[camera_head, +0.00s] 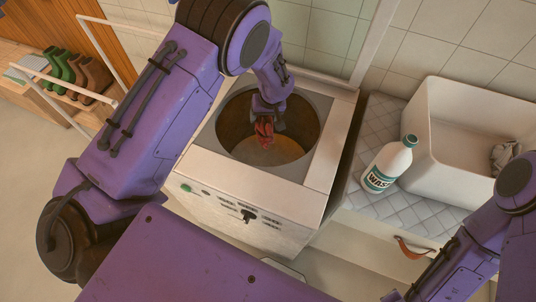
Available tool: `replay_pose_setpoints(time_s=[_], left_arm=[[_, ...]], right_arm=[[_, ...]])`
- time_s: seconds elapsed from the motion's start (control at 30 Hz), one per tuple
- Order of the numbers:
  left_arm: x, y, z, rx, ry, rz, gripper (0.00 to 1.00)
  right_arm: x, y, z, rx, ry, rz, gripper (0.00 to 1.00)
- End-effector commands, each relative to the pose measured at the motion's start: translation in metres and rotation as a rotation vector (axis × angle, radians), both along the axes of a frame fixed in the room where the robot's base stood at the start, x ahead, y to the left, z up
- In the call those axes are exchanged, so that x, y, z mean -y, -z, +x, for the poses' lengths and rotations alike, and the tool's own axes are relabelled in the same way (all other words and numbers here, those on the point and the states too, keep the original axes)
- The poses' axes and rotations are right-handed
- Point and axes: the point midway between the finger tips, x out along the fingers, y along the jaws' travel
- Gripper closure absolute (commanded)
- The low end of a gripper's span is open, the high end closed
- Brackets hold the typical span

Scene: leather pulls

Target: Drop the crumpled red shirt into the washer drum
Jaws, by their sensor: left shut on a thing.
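The washer (322,192) is a white top-loading box with its round drum (238,125) open at the top. My left arm reaches over it from the left, and my left gripper (266,118) points down at the drum opening. It is shut on the crumpled red shirt (264,136), a small dark-red bundle hanging below the fingers. The shirt shows against the drum's inside; how deep it hangs is hard to tell. My right arm is at the lower right, with its gripper (392,296) only partly in view at the bottom edge.
A white detergent bottle (388,165) with a green cap stands on the tiled counter (418,212) right of the washer. A white sink (450,120) holds a grey crumpled thing (503,155). A leather pull (411,250) is on the cabinet front. Boots (90,77) stand on a rack at left.

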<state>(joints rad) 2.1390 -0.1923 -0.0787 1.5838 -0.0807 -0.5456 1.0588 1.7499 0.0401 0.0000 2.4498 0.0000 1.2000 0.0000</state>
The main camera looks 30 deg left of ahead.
Motion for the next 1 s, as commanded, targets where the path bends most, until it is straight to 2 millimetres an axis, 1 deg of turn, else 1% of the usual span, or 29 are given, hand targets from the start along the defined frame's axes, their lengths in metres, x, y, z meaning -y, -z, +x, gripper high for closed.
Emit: replay_pose_setpoints(time_s=[0.03, 0.2, 0.3, 0.4, 0.6, 0.63, 0.7, 1.0], left_arm=[[0.0, 0.013, 0.0, 0.0, 0.0, 0.0, 0.68], [-0.001, 0.039, -0.001, -0.001, -0.002, -0.001, 0.68], [-0.001, 0.049, -0.001, -0.001, 0.001, 0.0, 0.68], [-0.001, 0.051, -0.001, 0.0, 0.0, -0.001, 0.68], [-0.001, 0.049, -0.001, -0.001, 0.001, -0.001, 0.68], [-0.001, 0.049, -0.001, -0.001, 0.001, 0.0, 0.23], [-0.001, 0.049, -0.001, -0.001, 0.001, 0.0, 0.03], [0.0, 0.048, -0.001, -0.001, 0.001, -0.001, 0.03]], right_arm=[[0.0, 0.013, 0.0, 0.0, 0.0, 0.0, 0.57], [0.0, 0.038, 0.0, 0.0, 0.0, 0.0, 0.57], [0.0, 0.047, 0.0, 0.0, 0.0, 0.0, 0.57], [0.0, 0.049, 0.0, 0.0, 0.0, 0.0, 0.57], [0.0, 0.046, 0.0, 0.0, 0.0, 0.0, 0.57], [0.0, 0.046, 0.0, 0.0, 0.0, 0.0, 0.57], [0.0, 0.046, 0.0, 0.0, 0.0, 0.0, 0.57], [0.0, 0.047, 0.0, 0.0, 0.0, 0.0, 0.57]])
